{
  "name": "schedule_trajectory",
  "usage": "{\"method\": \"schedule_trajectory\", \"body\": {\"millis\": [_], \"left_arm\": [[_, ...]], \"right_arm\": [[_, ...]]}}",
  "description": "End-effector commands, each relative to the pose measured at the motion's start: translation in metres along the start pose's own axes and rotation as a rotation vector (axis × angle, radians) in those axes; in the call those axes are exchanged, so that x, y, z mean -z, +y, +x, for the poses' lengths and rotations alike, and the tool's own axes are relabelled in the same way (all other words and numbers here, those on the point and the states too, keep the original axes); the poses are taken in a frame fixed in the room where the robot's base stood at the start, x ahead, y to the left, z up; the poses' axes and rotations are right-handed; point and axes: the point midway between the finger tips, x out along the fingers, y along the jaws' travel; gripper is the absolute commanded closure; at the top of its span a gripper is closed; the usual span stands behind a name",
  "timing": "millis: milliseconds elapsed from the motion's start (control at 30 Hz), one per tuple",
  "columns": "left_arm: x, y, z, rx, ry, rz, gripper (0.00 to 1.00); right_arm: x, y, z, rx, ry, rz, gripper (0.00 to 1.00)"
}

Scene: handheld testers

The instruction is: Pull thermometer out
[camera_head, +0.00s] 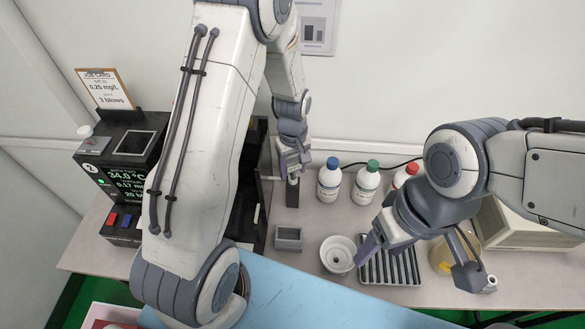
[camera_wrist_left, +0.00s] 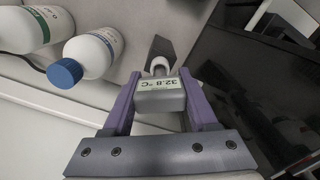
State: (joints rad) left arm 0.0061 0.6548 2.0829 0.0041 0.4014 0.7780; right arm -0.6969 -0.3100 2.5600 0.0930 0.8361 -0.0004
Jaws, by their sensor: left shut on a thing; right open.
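In the head view my left gripper (camera_head: 292,165) is above a small dark upright piece (camera_head: 292,193) at the back of the table. My right gripper (camera_head: 368,246) is open near a white cup, its fingers partly hidden.
The white cup (camera_head: 338,254), a ribbed grey tray (camera_head: 391,267) and a small grey box (camera_head: 289,237) stand on the table. A blue-capped bottle (camera_head: 329,182) and a green-capped bottle (camera_head: 366,184) stand right of my left gripper. A black tester (camera_head: 122,160) stands at left.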

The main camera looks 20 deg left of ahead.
Motion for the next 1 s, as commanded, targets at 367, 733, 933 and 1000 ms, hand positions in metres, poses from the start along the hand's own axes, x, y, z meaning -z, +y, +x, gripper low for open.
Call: {"method": "schedule_trajectory", "body": {"millis": [367,733,933,1000], "left_arm": [[0.000,0.000,-0.017,0.000,0.000,0.000,1.00],[0.000,0.000,-0.032,0.000,0.000,0.000,1.00],[0.000,0.000,-0.040,0.001,-0.001,0.000,1.00],[0.000,0.000,-0.043,0.001,-0.001,0.000,1.00]], "right_arm": [[0.001,-0.001,-0.015,0.000,0.000,0.000,0.31],[0.001,-0.002,-0.027,0.000,0.000,0.000,0.31],[0.002,-0.002,-0.034,0.000,0.000,0.000,0.31],[0.002,-0.003,-0.036,0.000,0.000,0.000,0.31]]}}
